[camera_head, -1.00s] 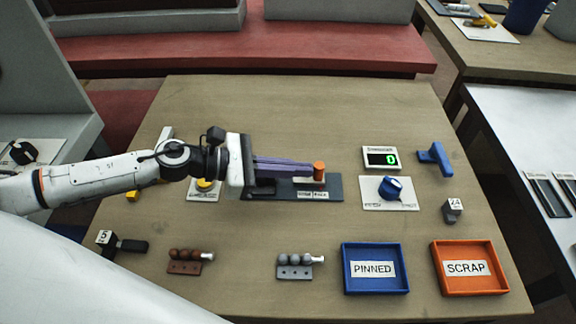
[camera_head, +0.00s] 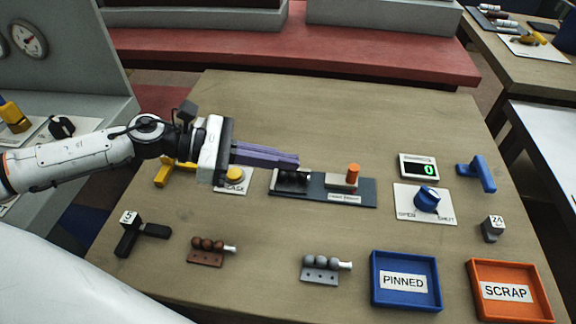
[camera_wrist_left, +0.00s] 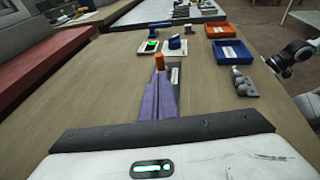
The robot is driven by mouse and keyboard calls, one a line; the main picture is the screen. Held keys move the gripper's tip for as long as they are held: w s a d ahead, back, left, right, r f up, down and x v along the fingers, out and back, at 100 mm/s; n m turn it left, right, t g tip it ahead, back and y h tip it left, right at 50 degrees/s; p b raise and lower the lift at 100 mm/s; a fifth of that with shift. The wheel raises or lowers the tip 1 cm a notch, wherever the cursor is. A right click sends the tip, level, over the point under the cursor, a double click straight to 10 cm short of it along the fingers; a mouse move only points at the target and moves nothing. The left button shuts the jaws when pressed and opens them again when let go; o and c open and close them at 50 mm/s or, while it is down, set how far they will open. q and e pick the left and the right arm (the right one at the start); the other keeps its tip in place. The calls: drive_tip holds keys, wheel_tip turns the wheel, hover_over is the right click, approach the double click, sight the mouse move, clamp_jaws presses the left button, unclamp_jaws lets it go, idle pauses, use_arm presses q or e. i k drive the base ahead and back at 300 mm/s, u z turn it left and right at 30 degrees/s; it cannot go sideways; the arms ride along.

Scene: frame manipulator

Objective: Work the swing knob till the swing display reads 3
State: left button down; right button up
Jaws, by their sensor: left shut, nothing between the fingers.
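The swing display (camera_head: 419,167) is a small white-framed panel at the right of the table with a green 0; its label is too small to read. Just below it, a blue knob (camera_head: 427,200) sits on a white plate (camera_head: 408,213). Both also show small in the left wrist view, the display (camera_wrist_left: 148,46) beside the knob (camera_wrist_left: 174,42). My left gripper (camera_head: 297,161) has long purple fingers, shut and empty, pointing right. It is above the table, left of the knob and apart from it.
A dark fixture (camera_head: 362,197) with an orange peg (camera_head: 353,172) lies between my left gripper and the knob. A blue handle (camera_head: 477,174) stands right of the display. Blue (camera_head: 376,299) and orange (camera_head: 476,304) trays lie in front. The table behind the fixture is clear.

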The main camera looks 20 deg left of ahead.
sight(427, 200)
drive_tip(key=k, duration=1)
